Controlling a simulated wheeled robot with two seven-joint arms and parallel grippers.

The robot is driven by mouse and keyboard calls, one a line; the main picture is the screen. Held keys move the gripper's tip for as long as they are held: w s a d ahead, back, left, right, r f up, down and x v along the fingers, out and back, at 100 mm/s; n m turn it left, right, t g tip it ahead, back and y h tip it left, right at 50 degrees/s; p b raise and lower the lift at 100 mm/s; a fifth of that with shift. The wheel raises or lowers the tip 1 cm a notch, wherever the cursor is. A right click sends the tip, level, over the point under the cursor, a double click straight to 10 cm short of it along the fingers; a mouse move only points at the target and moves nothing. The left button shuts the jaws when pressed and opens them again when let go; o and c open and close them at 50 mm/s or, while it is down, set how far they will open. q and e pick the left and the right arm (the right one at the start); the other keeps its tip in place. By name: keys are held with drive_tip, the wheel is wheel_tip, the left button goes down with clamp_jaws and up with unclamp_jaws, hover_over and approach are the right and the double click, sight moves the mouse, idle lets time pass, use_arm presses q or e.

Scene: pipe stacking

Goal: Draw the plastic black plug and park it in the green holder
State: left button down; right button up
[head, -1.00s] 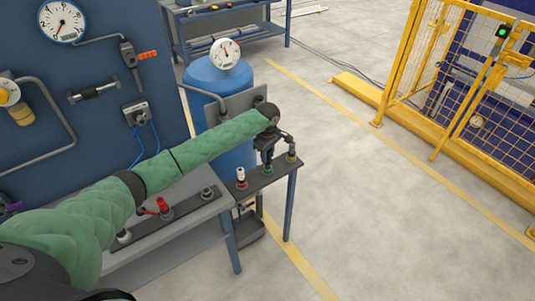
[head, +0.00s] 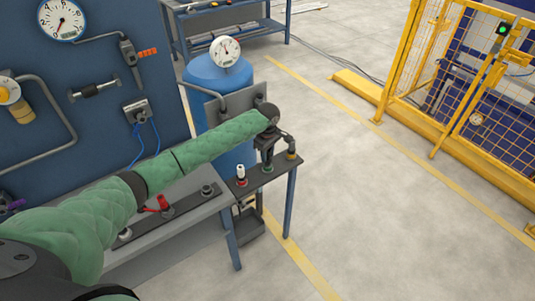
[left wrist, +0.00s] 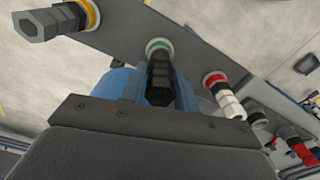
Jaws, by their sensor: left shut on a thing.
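My left gripper (head: 267,158) is over the small dark shelf, pointing down at the green holder (head: 267,170). In the left wrist view its two fingers (left wrist: 160,92) are shut on the black plug (left wrist: 160,75), one on each side. The plug's far end meets the green ring (left wrist: 158,45) of the holder and lines up with it. I cannot tell how deep it sits. In the head view the plug is mostly hidden by the gripper. My right gripper is not in view.
On the same shelf, a red holder with a white plug (head: 241,173) stands to the left and a yellow-ringed holder with a dark plug (head: 291,150) to the right. A bench (head: 185,225) with several fittings is at left. A blue tank (head: 218,80) stands behind.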

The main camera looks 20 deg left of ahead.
use_arm(q)
drive_tip(key=shift+f, duration=0.15)
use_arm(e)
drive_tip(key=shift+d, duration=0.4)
use_arm(q)
drive_tip(key=shift+f, duration=0.8)
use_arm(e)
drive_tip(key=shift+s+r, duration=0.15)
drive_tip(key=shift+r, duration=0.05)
use_arm(q)
drive_tip(key=c, duration=1)
unclamp_jaws()
drive_tip(key=shift+o, duration=0.2)
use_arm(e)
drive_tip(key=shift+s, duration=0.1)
